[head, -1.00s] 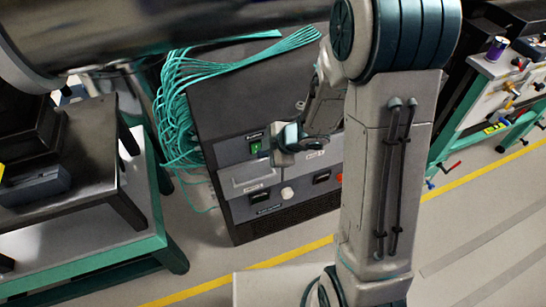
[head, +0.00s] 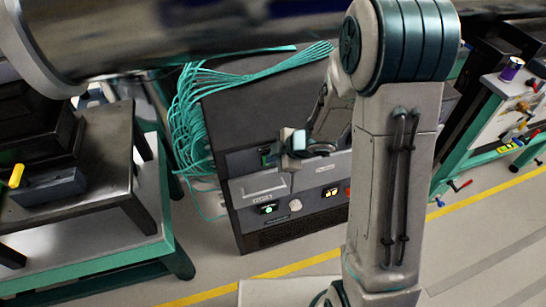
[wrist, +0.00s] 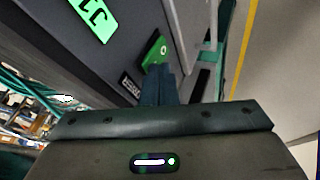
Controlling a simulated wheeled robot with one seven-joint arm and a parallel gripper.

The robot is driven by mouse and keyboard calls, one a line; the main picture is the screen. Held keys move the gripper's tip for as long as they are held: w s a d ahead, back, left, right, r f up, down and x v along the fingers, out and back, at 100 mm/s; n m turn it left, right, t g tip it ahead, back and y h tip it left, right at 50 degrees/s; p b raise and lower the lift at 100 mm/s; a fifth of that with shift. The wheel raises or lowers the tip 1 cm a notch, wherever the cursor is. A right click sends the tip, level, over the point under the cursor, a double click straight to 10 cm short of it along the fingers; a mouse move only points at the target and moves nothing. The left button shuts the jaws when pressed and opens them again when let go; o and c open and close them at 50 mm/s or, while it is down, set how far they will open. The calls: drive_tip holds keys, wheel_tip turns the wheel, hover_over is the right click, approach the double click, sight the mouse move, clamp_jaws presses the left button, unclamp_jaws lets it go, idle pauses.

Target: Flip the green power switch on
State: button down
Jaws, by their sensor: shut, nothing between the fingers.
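The green power switch (head: 265,153) is on the upper left of the dark control cabinet's front. In the head view my gripper partly covers it. In the wrist view the green rocker (wrist: 155,49) shows a pale mark and sits just beyond my fingertips. My gripper (head: 283,158) is shut and empty, with its fingers (wrist: 158,82) together at the switch's lower edge. I cannot tell whether they touch it. On the cabinet (head: 223,190), a green display (head: 268,209) and a yellow indicator (head: 332,192) are lit.
Teal cables (head: 190,120) hang down the cabinet's left side. A teal-framed bench (head: 90,245) stands at left, and another bench with valves (head: 515,90) at right. A red button (head: 348,192) is partly hidden by my arm. Clear floor with a yellow line lies in front.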

drive_tip(key=shift+r, duration=0.15)
drive_tip(key=shift+r+p, duration=0.65)
drive_tip(key=shift+p, duration=0.25)
drive_tip(key=shift+s, duration=0.1)
drive_tip(key=s+p+v, duration=0.1)
drive_tip(key=p+v, duration=0.3)
drive_tip(key=v, duration=0.8)
drive_tip(key=shift+a, duration=0.3)
